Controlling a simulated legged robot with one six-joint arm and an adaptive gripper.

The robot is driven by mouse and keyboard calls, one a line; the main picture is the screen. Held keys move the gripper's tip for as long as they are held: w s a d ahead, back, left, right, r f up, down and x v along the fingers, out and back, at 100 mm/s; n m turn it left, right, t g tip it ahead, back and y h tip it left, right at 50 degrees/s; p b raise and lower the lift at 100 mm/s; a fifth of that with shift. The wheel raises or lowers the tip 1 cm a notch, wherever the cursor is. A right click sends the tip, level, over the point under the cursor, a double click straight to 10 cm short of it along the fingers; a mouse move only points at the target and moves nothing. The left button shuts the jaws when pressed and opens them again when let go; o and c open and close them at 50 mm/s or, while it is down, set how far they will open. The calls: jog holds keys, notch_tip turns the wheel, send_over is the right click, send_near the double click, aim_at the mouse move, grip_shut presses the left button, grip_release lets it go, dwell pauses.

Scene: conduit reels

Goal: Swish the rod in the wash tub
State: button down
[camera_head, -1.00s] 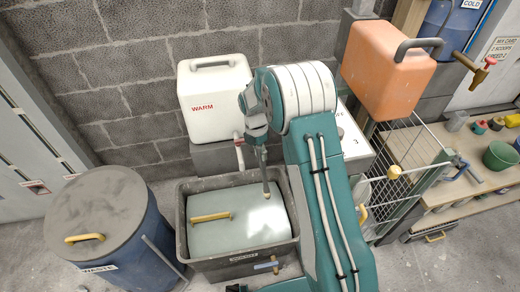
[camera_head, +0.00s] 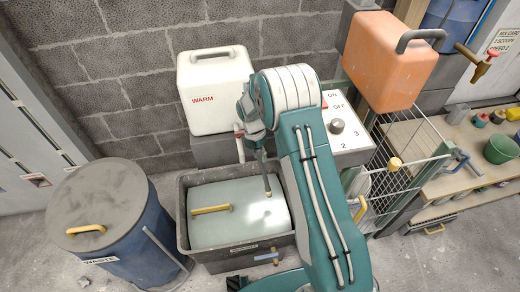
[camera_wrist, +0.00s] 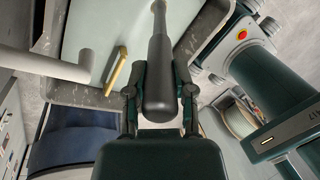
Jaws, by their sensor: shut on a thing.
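The dark rod (camera_head: 266,180) hangs downward from my gripper (camera_head: 261,154). In the wrist view my gripper (camera_wrist: 160,78) is shut on the rod's thick black handle (camera_wrist: 159,92), with a finger on each side. The grey wash tub (camera_head: 215,262) stands on the floor below. A pale, round-cornered lid (camera_head: 240,222) with a yellow handle (camera_head: 211,209) covers its top. The rod's pale tip is over the right part of this lid; I cannot tell whether it touches. The lid also shows in the wrist view (camera_wrist: 92,28).
A white WARM tank (camera_head: 215,92) with a tap stands behind the tub. A blue waste drum (camera_head: 150,235) with a grey lid is to the left. A dial panel (camera_head: 340,130), wire rack (camera_head: 400,165) and orange container (camera_head: 382,65) are to the right.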

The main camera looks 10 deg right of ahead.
jog(key=w+a+x, duration=0.1)
jog(key=w+x, duration=0.1)
jog(key=x, duration=1)
jog(key=shift+w+a+f, duration=0.2)
jog(key=shift+w+f, duration=0.05)
jog(key=shift+f, duration=0.45)
dwell(5.5)
jog(key=shift+r, duration=0.1)
